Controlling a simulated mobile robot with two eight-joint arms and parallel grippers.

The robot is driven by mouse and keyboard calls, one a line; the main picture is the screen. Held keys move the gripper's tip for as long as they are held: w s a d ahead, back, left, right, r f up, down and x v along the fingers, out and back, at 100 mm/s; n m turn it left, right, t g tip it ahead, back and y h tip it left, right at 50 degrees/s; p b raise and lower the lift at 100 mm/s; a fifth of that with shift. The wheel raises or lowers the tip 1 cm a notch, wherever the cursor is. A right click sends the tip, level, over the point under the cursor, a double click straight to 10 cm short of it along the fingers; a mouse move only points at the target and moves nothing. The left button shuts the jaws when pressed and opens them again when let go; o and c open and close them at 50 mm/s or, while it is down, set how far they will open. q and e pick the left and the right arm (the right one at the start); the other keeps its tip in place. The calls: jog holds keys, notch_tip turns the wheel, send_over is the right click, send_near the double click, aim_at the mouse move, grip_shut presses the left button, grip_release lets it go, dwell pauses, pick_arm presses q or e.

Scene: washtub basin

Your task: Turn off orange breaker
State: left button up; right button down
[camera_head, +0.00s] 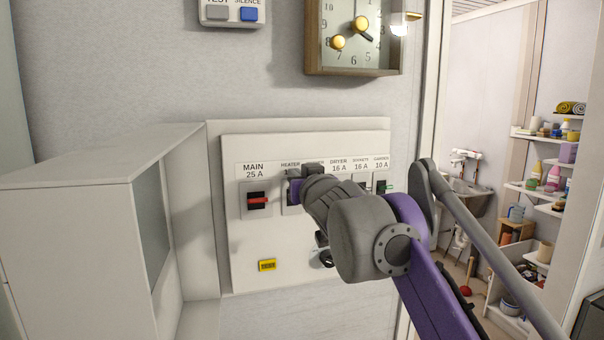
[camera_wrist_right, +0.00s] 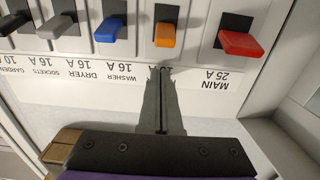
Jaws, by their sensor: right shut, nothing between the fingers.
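The orange breaker lever (camera_wrist_right: 165,36) sits on a black plate between the red lever (camera_wrist_right: 240,42) and the blue lever (camera_wrist_right: 108,30) in the right wrist view. My right gripper (camera_wrist_right: 162,72) is shut and empty, its fingertips at the label strip just below the orange lever in that picture, with a small gap seeming to remain. In the head view my right gripper (camera_head: 294,190) is in front of the panel by the HEATER label and hides the orange lever. My left gripper is not in view.
The breaker panel (camera_head: 240,275) carries the red MAIN lever (camera_head: 257,200) and a yellow tag (camera_head: 267,265). Its open white cover (camera_head: 90,230) stands out to the left. A clock (camera_head: 352,35) hangs above. Grey (camera_wrist_right: 64,26) and black (camera_wrist_right: 20,22) levers lie beyond the blue one.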

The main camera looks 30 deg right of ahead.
jog(key=f, duration=0.1)
jog(key=s+f, duration=0.1)
jog(key=f, duration=0.1)
jog(key=shift+s+a, duration=0.15)
jog(key=shift+s, duration=0.05)
dwell(0.4)
